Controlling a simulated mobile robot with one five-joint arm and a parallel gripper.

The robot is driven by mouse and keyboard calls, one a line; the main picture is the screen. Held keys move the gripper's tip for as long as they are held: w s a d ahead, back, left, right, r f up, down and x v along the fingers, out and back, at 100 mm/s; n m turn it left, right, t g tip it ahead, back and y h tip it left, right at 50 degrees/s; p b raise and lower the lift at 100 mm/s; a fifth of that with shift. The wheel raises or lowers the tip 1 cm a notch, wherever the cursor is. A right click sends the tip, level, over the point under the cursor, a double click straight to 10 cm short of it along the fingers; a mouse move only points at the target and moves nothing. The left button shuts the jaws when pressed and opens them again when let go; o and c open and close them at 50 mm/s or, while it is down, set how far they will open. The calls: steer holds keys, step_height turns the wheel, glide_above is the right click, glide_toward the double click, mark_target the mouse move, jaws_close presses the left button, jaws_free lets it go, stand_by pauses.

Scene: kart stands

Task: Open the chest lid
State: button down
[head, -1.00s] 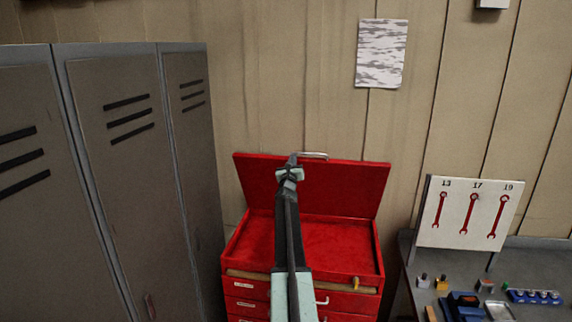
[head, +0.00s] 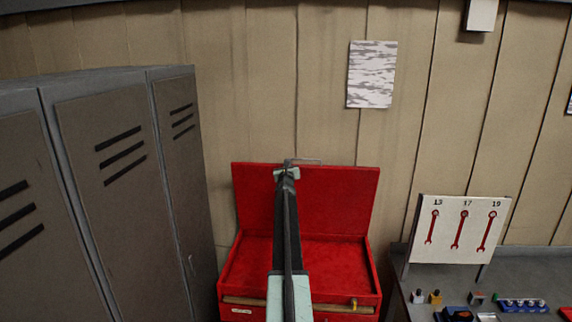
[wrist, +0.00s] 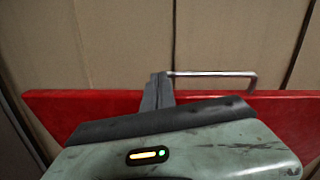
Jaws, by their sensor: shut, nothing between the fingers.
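The red chest (head: 229,283) stands against the wall with its lid (head: 345,205) raised, leaning back near upright. The red interior floor of the chest shows below the lid. A metal handle (head: 308,161) sits on the lid's top edge; it also shows in the wrist view (wrist: 215,74). My gripper (head: 287,168) is shut and empty at the lid's top edge, by the left end of the handle. In the wrist view my gripper (wrist: 158,85) overlaps that end; I cannot tell whether it touches. My arm hides part of the lid and the interior.
Grey lockers (head: 125,160) stand close on the left. A workbench (head: 400,285) with a wrench board (head: 462,238) and small items is on the right. The wall behind the lid carries a paper sheet (head: 371,74).

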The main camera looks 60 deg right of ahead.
steer(key=v, duration=0.7)
steer(key=shift+s+a+b, duration=0.25)
steer(key=shift+a+b, duration=0.1)
steer(key=shift+b, duration=0.05)
steer(key=shift+w, duration=0.1)
steer(key=shift+f, duration=0.1)
